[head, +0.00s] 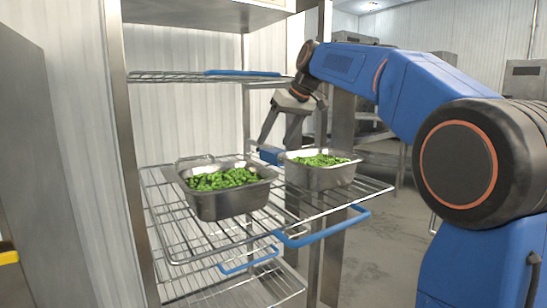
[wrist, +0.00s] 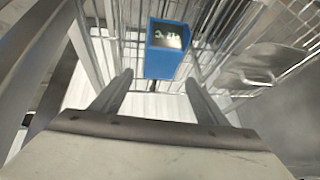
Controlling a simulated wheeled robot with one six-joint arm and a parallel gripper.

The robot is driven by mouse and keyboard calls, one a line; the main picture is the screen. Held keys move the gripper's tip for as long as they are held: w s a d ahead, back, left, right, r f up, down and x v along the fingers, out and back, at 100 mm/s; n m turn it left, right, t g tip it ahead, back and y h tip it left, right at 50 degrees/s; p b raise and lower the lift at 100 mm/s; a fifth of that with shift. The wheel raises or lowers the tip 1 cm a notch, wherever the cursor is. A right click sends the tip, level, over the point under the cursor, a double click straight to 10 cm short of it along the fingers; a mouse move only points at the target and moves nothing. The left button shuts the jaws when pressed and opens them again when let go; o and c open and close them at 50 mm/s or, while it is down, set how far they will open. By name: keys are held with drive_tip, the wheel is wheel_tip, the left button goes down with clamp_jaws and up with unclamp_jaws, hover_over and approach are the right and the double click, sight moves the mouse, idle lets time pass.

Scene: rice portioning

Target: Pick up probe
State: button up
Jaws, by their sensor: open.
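The probe (wrist: 166,60) is a blue boxy device with a small dark display, seen in the wrist view just beyond my fingertips and roughly centred between them. In the head view a blue piece of the probe (head: 270,155) shows behind and left of the right pan, at shelf height. My gripper (head: 278,143) points down with its two fingers apart and its tips just above the probe. In the wrist view my gripper (wrist: 159,78) is open with nothing between the fingers. I cannot tell whether a finger touches the probe.
Two metal pans of green vegetables, a left pan (head: 225,206) and a right pan (head: 318,177), stand on the wire shelf (head: 220,243). The right pan is close to my gripper. An upper wire shelf (head: 180,77) and steel posts (head: 127,150) surround the space.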

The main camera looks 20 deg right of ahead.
sight(272, 149)
drive_tip(key=shift+x, duration=1.95)
drive_tip(key=shift+d, duration=0.15)
drive_tip(key=c, duration=1.1)
drive_tip(key=shift+r, duration=0.45)
drive_tip(key=c, duration=0.4)
drive_tip(key=shift+s+d+r, duration=0.15)
drive_tip(key=shift+r, duration=0.05)
drive_tip(key=s+d, duration=0.1)
drive_tip(key=s, duration=0.1)
drive_tip(key=s+d, duration=0.3)
drive_tip(key=s, duration=0.1)
drive_tip(key=shift+s+d, duration=0.2)
wheel_tip(272, 149, up, 20)
